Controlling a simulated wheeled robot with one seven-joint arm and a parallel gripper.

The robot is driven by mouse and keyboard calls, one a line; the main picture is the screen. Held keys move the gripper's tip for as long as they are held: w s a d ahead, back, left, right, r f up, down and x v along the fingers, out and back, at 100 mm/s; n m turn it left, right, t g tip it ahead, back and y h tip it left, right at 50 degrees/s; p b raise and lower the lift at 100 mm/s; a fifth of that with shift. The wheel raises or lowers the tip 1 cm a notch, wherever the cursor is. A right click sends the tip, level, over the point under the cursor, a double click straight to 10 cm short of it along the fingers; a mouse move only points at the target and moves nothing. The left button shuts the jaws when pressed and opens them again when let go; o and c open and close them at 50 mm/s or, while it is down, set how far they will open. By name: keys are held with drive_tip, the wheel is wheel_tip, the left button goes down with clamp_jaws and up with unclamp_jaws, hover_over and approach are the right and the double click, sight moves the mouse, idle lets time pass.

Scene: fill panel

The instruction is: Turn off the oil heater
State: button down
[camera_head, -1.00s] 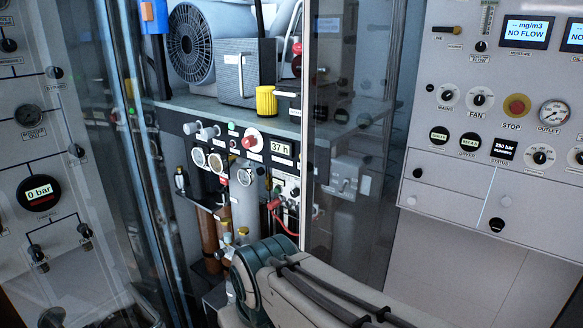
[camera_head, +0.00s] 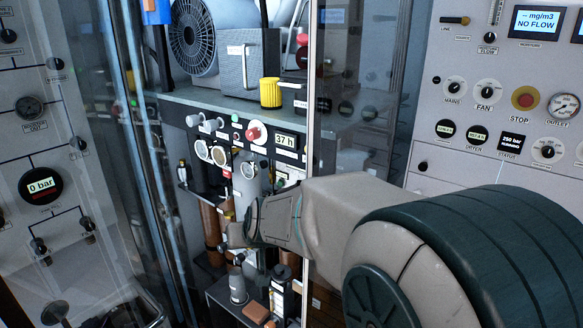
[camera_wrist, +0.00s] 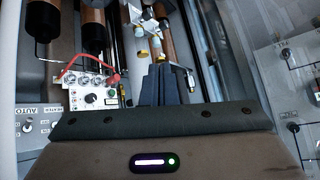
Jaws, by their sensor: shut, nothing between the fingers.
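In the wrist view a small light panel at the left edge carries a toggle switch (camera_wrist: 28,127). Beside it is a label that seems to read HEATER (camera_wrist: 55,110), with an AUTO label next to it. My gripper (camera_wrist: 160,72) is shut and empty, pointing into the cabinet, to the right of this switch and apart from it. In the head view my gripper (camera_head: 232,237) is inside the open cabinet, in front of the lower pipes. My forearm comes in from the right and covers part of the cabinet. I cannot make out the heater switch in the head view.
A small panel with knobs (camera_wrist: 93,90) and a red cable (camera_wrist: 82,63) lie left of my fingers. Copper-coloured cylinders and valves are ahead. A glass door edge (camera_head: 313,95) stands beside my arm. The right control panel (camera_head: 490,110) has a red stop button (camera_head: 525,98).

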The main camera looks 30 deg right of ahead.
drive_tip(key=w+d+f+m+t+h, duration=0.1)
drive_tip(key=w+d+m+h, duration=0.15)
drive_tip(key=w+d, duration=0.35)
drive_tip(key=w+d+m+t+h, duration=0.15)
drive_tip(key=w+d+h, duration=0.25)
drive_tip(key=d, duration=0.5)
drive_tip(key=w+d+r+h, duration=0.1)
drive_tip(key=d+r+h, duration=0.1)
drive_tip(key=d+h, duration=0.6)
drive_tip(key=shift+w+d+r+h+b, duration=0.3)
drive_tip(key=shift+d+r+h, duration=0.1)
drive_tip(key=shift+d, duration=0.65)
drive_tip(key=p+x, duration=0.3)
drive_tip(key=x, duration=0.7)
drive_tip(key=shift+p, duration=0.3)
